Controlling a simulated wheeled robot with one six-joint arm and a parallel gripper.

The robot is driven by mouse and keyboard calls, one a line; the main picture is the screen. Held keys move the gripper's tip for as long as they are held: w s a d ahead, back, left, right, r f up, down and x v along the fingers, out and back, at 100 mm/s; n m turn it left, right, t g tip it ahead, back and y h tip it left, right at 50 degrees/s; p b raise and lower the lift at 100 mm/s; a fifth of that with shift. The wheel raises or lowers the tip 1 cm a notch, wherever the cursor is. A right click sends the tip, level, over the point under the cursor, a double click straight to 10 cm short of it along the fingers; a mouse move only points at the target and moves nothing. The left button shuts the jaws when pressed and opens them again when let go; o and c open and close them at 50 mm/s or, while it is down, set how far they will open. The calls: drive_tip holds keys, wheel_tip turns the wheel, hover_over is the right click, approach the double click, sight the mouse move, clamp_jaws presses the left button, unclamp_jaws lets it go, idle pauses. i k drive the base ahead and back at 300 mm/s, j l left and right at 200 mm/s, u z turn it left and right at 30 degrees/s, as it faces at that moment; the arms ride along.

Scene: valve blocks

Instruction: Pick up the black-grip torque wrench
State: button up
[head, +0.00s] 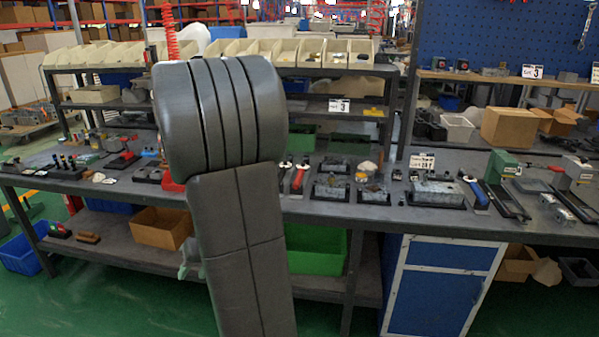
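I cannot pick out the black-grip torque wrench for certain. My dark arm stands large in the middle and hides part of the bench. My gripper is not in view.
Several valve blocks on black trays crowd the bench, with a green block (503,165) at the right. A shelf with cream bins (270,50) rises behind. Below are a green crate (317,252), a cardboard box (160,228) and a blue cabinet (437,285).

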sight(283, 168)
drive_tip(key=i+j+z, duration=0.1)
drive_tip(key=i+z, duration=0.2)
drive_tip(key=z, duration=0.15)
drive_tip(key=i+j+z, duration=0.2)
drive_tip(key=z, duration=0.25)
drive_tip(key=i+j+z, duration=0.3)
drive_tip(key=z, duration=0.15)
drive_tip(key=i+j, duration=0.2)
drive_tip(key=j, duration=0.15)
drive_tip(key=i+j+z, duration=0.1)
drive_tip(key=j, duration=0.3)
drive_tip(key=i+j, duration=0.3)
drive_tip(key=i+j+z, duration=0.1)
drive_tip(key=j, duration=0.35)
drive_tip(key=i, duration=0.1)
